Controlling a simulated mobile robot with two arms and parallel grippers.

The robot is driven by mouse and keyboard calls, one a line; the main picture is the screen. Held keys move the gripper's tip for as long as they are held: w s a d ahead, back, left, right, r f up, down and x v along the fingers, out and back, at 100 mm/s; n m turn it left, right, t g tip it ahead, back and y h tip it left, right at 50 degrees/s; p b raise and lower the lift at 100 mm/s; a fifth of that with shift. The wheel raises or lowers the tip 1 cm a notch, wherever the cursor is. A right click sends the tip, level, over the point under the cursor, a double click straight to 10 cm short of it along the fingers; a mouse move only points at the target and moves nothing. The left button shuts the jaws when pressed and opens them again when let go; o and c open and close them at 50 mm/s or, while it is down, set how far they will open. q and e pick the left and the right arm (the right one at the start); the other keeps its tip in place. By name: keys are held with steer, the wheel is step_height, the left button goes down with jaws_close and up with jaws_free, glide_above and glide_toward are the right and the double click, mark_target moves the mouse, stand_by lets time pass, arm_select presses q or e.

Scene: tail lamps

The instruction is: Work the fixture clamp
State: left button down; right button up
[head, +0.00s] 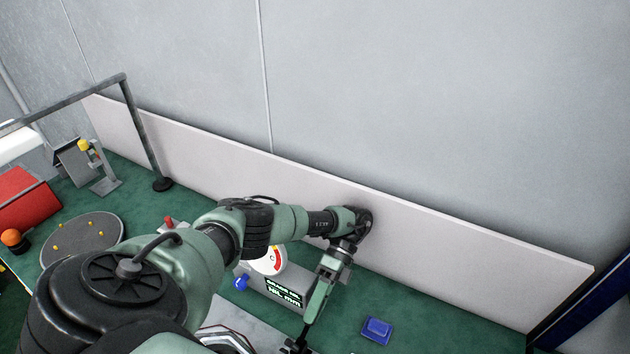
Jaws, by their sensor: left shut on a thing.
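My left arm crosses the middle of the head view and bends down at the wrist. My left gripper (298,346) is at the bottom edge of the view, low over the bench and pointing down. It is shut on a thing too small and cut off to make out. A grey stand with a yellow tip (98,165) stands at the far left, well away from this gripper. I cannot tell whether it is the fixture clamp; no other clamp shows clearly. My right gripper is not in view.
The green bench (440,318) has a pale back panel (450,245). A gauge box with a lit display (284,291) stands beside my left wrist. A blue block (377,329) lies to the right. A round plate with yellow pins (82,240) and a red box (24,200) are left.

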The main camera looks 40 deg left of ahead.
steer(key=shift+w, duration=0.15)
arm_select(q)
steer(key=c, duration=1.2)
jaws_free()
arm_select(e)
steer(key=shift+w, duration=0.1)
arm_select(q)
step_height(320, 180, up, 20)
steer(key=p, duration=0.1)
steer(key=shift+p, duration=0.3)
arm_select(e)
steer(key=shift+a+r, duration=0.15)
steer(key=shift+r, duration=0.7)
